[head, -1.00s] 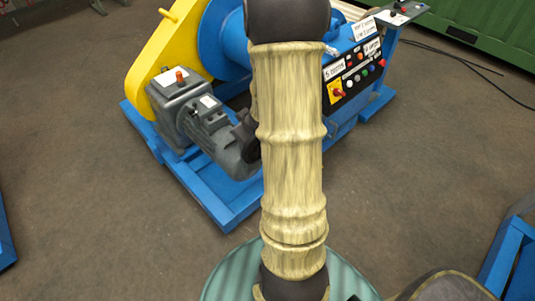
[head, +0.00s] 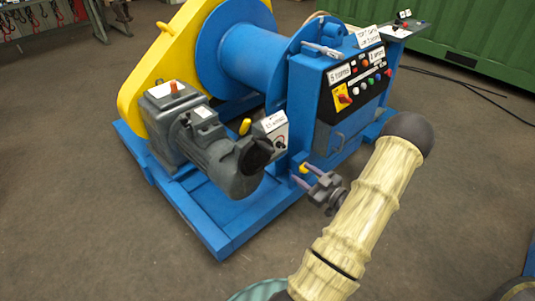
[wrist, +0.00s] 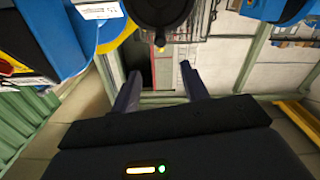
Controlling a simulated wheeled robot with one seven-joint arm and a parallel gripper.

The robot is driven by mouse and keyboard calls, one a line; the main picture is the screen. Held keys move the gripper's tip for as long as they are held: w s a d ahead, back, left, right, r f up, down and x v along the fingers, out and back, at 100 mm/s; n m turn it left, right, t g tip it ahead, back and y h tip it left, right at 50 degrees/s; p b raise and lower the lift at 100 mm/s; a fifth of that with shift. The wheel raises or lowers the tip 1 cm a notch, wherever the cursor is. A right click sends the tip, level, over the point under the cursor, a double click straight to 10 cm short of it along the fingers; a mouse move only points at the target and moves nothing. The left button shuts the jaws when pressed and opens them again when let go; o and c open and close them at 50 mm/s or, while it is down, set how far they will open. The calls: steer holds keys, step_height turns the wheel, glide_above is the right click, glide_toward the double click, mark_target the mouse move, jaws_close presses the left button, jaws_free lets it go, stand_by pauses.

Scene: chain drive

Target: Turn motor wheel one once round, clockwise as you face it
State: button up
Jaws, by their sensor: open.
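The grey motor (head: 215,145) sits on the blue frame, left of centre in the head view. At its near end is a round black wheel (head: 255,156), which also shows at the top of the wrist view (wrist: 158,10). My gripper (head: 299,174) is to the right of the wheel and lower in the head view, apart from it. In the wrist view my gripper (wrist: 159,67) is open, with nothing between its two fingers, and the black wheel lies beyond the fingertips. I cannot read a number on the wheel.
A blue drum (head: 255,55) and a yellow guard (head: 150,75) stand behind the motor. A small labelled box (head: 273,130) is beside the wheel. The blue control cabinet (head: 340,90) stands close behind my gripper. The floor in front is clear.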

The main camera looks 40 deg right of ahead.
mark_target(259, 142)
steer(key=w, duration=0.5)
steer(key=w+a+b, duration=0.1)
steer(key=w, duration=0.5)
steer(key=w+b, duration=0.1)
steer(key=w, duration=0.5)
steer(key=shift+w+a, duration=0.2)
steer(key=shift+w, duration=0.05)
jaws_close()
